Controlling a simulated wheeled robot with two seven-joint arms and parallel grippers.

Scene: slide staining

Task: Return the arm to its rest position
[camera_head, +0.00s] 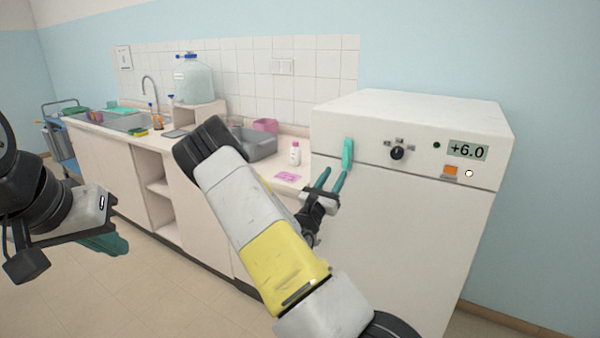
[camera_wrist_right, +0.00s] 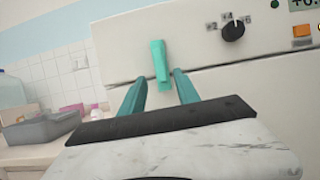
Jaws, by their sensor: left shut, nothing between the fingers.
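My right arm reaches across the middle of the head view. My right gripper (camera_head: 331,180) has two teal fingers spread apart with nothing seen held between them. It is in front of the white cabinet, just below and left of its teal door handle (camera_head: 347,155). In the right wrist view the handle (camera_wrist_right: 160,62) stands upright beyond and between the spread fingertips (camera_wrist_right: 158,82); I cannot tell how far off it is. My left gripper (camera_head: 112,244) hangs low at the left, its teal fingers together and empty, over the floor.
The white cabinet (camera_head: 410,110) has a dial (camera_head: 397,153) and a display reading +6.0. A counter to its left carries a white bottle (camera_head: 295,153), a pink packet (camera_head: 288,177), a grey basin (camera_head: 258,145) and a large water jug (camera_head: 193,82). Floor is clear in front.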

